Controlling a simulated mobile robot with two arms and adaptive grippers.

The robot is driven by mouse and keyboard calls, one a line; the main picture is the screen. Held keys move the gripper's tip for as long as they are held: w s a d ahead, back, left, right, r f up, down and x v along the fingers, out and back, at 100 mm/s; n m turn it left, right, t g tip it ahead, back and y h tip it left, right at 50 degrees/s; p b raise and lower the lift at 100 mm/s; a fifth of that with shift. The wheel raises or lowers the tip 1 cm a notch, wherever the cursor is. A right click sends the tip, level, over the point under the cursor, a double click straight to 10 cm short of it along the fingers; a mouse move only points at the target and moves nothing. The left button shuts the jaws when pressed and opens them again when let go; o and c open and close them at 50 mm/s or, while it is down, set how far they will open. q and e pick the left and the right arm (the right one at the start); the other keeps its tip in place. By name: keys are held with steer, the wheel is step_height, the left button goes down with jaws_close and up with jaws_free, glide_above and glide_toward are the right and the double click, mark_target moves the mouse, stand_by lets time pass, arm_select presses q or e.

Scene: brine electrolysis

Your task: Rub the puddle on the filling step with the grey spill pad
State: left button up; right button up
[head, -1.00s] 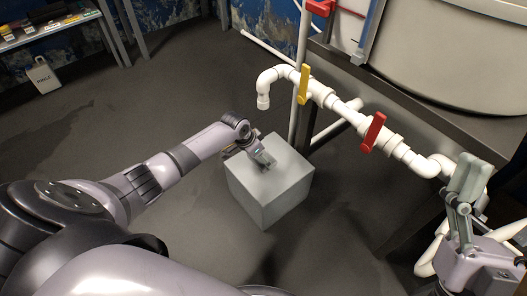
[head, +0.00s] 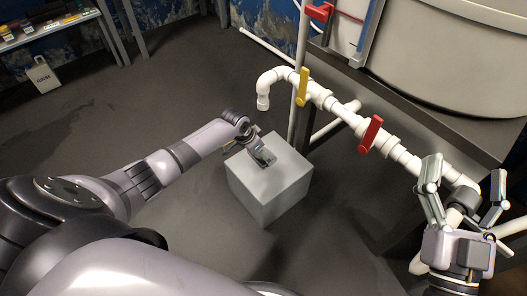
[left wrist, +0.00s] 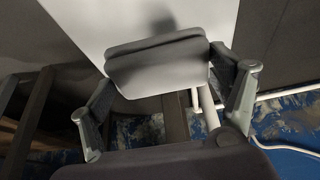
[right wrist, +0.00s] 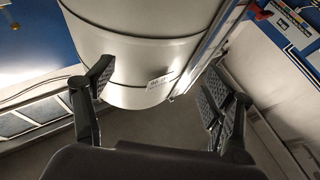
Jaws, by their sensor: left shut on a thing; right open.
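The filling step is a pale grey block (head: 268,192) on the floor, left of the pipework. My left gripper (head: 263,158) is over its top, close to the surface. In the left wrist view, the grey spill pad (left wrist: 158,62) lies between the fingers of my left gripper (left wrist: 165,75), which is shut on it. The step's top (left wrist: 100,22) shows beyond the pad. A dark patch (left wrist: 165,22) lies beside the pad; I cannot tell whether it is puddle or shadow. My right gripper (head: 465,168) is open and empty at the right.
A white pipe (head: 345,113) with a yellow handle (head: 304,85) and a red handle (head: 371,133) runs right of the step. Its bent spout (head: 264,98) hangs behind the step. A large tank (head: 460,55) stands at upper right. The floor left of the step is clear.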

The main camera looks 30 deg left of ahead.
arm_select(q)
steer(key=shift+r+p, duration=0.4)
steer(key=shift+p, duration=0.05)
steer(key=shift+r+p, duration=0.3)
steer(key=shift+p, duration=0.05)
arm_select(e)
step_height(320, 180, down, 7)
steer(key=w+g+h, duration=0.1)
steer(key=g, duration=0.3)
steer(key=shift+w+d+f+h, duration=0.2)
steer(key=shift+w+h, duration=0.05)
steer(key=shift+h, duration=0.15)
